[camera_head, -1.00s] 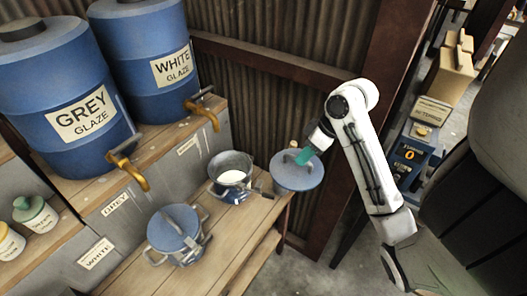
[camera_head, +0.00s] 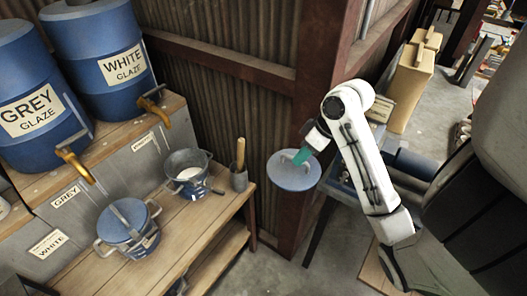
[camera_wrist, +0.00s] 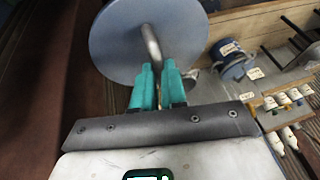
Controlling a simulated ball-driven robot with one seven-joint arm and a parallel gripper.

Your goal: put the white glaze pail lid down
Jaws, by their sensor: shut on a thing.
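The white glaze pail lid (camera_head: 291,176) is a round blue-grey disc with a bar handle on top. It hangs in the air to the right of the wooden bench, apart from it. My gripper (camera_head: 303,157) is shut on the lid's handle. The wrist view shows the teal fingers (camera_wrist: 158,88) closed at the handle and the lid (camera_wrist: 130,45) beyond them. An open blue pail (camera_head: 190,174) with white content stands on the bench. A lidded blue pail (camera_head: 128,226) stands nearer on the bench.
A cup with a wooden handle (camera_head: 239,178) stands at the bench's right end. Grey and white glaze barrels (camera_head: 97,58) stand on a raised shelf behind. A dark post (camera_head: 325,110) rises close behind the lid. Bare bench top (camera_head: 185,225) shows between the pails.

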